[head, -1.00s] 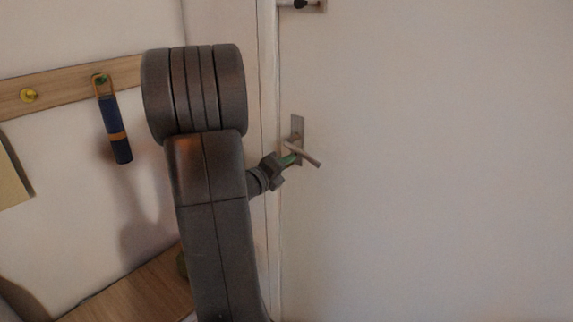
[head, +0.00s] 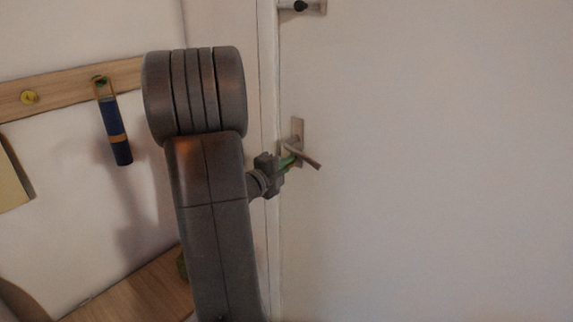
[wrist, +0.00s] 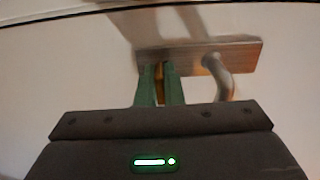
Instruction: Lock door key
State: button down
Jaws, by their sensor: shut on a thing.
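The white door (head: 430,170) carries a metal lock plate (head: 299,128) with a lever handle (head: 310,161). My gripper (head: 289,161) is at the plate, just left of the handle. In the wrist view its green fingers (wrist: 160,88) are shut on a thin brass-coloured piece, seemingly the key (wrist: 160,72). The fingertips and key meet the plate (wrist: 190,58) at one end, with the curved handle (wrist: 222,75) to the right. The key's tip and the keyhole are hidden, so how deep the key sits cannot be told.
A wooden rail (head: 55,96) on the left wall has a yellow knob (head: 29,97) and a hanging blue item with an orange strap (head: 115,130). A wooden surface (head: 140,292) lies below. A second metal fitting (head: 312,6) is higher on the door.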

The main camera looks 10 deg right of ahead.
jog(key=c, duration=1.6)
grip_release()
jog(key=shift+o, duration=0.2)
jog(key=shift+a, duration=0.1)
jog(key=v, duration=1.3)
jog(key=shift+s+a+b, duration=0.25)
jog(key=shift+s+b, duration=0.05)
jog(key=shift+d, duration=0.1)
jog(key=x, duration=1.3)
jog(key=shift+w+d+p, duration=0.25)
jog(key=shift+w+p, duration=0.05)
